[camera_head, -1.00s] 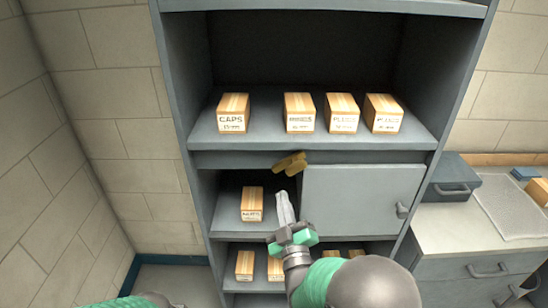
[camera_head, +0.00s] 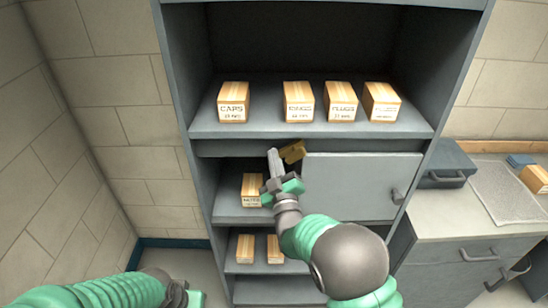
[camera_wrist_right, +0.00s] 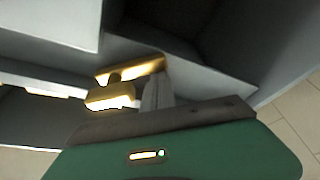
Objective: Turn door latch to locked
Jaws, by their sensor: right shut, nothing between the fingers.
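The brass latch (camera_head: 293,151) sits on the shelf frame above the top left corner of the grey cabinet door (camera_head: 350,186), tilted up to the right. The wrist view shows its two brass parts, an upper bar (camera_wrist_right: 130,69) and a lower piece (camera_wrist_right: 110,97). My right gripper (camera_head: 273,158) is shut and empty, its fingertips just left of the latch in the head view. In the wrist view the fingers (camera_wrist_right: 157,93) are right beside the latch; contact is unclear. My left gripper (camera_head: 186,297) is at the bottom edge, partly cut off; its jaws are unclear.
The door is closed, with a handle (camera_head: 397,196) at its right. Boxes, one marked CAPS (camera_head: 233,102), stand on the shelf above. A small box (camera_head: 252,190) is in the open compartment behind my right gripper. A counter (camera_head: 455,226) stands at right.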

